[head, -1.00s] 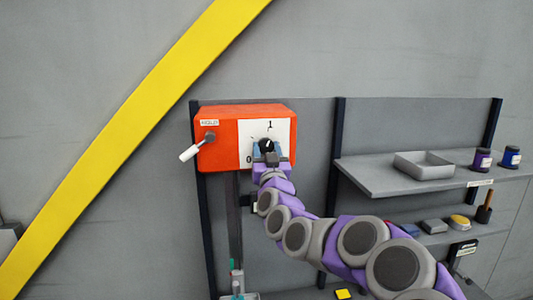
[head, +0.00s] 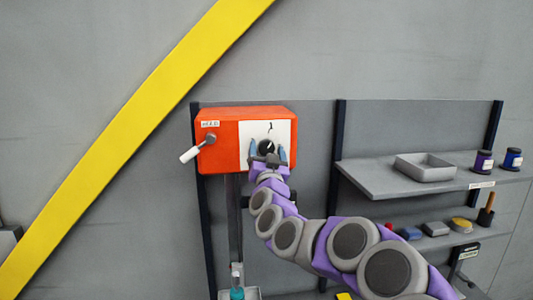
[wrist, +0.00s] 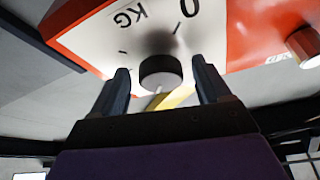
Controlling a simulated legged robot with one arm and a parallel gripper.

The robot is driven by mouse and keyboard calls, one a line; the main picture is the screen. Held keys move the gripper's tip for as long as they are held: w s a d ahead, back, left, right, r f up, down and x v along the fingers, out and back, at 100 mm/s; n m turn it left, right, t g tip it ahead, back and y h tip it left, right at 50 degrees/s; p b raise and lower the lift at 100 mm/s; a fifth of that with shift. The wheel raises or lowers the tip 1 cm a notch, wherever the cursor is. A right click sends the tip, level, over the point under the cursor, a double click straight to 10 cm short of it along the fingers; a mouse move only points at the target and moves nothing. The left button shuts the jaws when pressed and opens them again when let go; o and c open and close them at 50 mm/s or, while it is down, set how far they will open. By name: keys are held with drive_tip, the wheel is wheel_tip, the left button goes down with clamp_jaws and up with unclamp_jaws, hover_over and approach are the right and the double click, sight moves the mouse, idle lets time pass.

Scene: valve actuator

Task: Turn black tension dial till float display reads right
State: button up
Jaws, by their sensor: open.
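The black tension dial (head: 266,146) sits on the white panel (head: 279,128) of an orange box (head: 220,144) on the wall. It also shows in the wrist view as a black round knob (wrist: 160,72). My gripper (head: 267,151) is open, with one blue-grey finger on each side of the dial. In the wrist view the fingers of my gripper (wrist: 164,80) stand apart from the dial, with gaps on both sides. The panel carries a 0, a KG mark and tick lines. No float display can be made out.
A lever with a white handle (head: 190,154) sticks out at the box's left. A grey shelf (head: 375,178) at the right holds a tray (head: 425,167) and jars. A yellow diagonal beam (head: 140,130) crosses the wall at left.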

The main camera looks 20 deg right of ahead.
drive_tip(key=b+v, duration=0.6)
drive_tip(key=v, duration=1.1)
drive_tip(key=shift+s+b, duration=0.15)
drive_tip(key=shift+b, duration=0.15)
drive_tip(key=shift+f, duration=0.1)
